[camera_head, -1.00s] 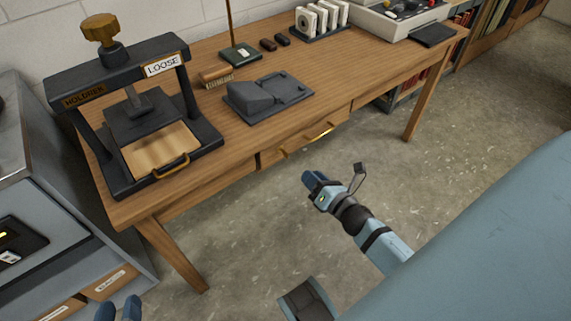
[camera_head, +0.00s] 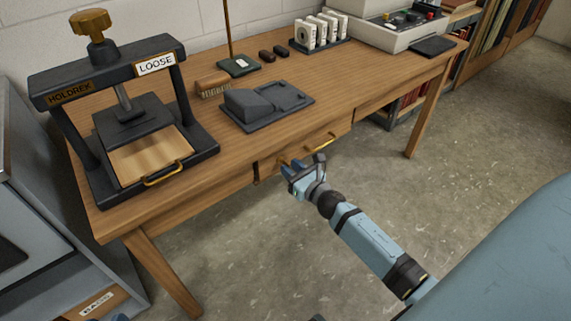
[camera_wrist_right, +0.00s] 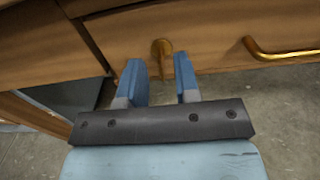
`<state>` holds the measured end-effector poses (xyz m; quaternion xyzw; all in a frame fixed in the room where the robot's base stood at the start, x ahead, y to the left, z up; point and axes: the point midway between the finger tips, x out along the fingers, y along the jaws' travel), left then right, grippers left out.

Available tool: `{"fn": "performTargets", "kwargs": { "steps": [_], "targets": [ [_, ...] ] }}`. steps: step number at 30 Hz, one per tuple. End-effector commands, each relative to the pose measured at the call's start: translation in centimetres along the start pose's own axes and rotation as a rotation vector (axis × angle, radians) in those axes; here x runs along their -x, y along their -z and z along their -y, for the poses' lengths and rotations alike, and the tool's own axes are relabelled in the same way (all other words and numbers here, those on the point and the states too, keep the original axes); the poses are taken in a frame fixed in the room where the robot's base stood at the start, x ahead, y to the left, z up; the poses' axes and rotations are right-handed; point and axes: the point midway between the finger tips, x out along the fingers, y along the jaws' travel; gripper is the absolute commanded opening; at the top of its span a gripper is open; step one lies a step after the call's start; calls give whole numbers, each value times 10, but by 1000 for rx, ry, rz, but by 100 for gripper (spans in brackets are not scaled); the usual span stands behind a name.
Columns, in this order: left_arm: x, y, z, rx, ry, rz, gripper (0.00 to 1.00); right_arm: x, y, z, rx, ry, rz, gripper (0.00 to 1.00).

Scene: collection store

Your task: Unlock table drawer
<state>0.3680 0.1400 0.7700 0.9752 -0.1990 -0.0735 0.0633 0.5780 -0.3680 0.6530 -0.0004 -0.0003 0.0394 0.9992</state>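The table drawer (camera_head: 340,130) is shut in the front of the wooden table. Its brass bar handle (camera_head: 320,142) also shows at the right of the right wrist view (camera_wrist_right: 282,50). A small brass fitting (camera_wrist_right: 161,48), a key or lock knob, sticks out from the drawer front left of the handle. My right gripper (camera_head: 289,170) is close to the drawer front. In the wrist view its fingers (camera_wrist_right: 158,76) are apart, with nothing between them and the brass fitting just beyond the tips. Only a sliver of my left gripper (camera_head: 119,317) may show at the bottom edge.
A black press (camera_head: 130,125) with "LOOSE" and "HOLDREK" labels stands on the table's left. A dark grey stand (camera_head: 265,104), a brush (camera_head: 213,86) and small dark items lie behind the drawer. A grey cabinet (camera_head: 40,190) stands at left. The floor before the table is clear.

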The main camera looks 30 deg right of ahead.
Motion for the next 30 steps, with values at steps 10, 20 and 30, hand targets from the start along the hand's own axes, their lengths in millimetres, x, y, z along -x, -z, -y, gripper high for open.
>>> {"fn": "performTargets", "kwargs": {
  "steps": [10, 20, 30],
  "targets": [
    [-1, 4, -2, 4, -6, -21, 43, -29, 0, 0, -1, 0, 0, 30],
    [-1, 5, -3, 3, -9, -24, 43, -29, 0, 0, -1, 1, -1, 7],
    [-2, 5, -2, 1, -9, -23, 43, -28, 0, 0, -14, 1, -1, 0]
  ]
}}
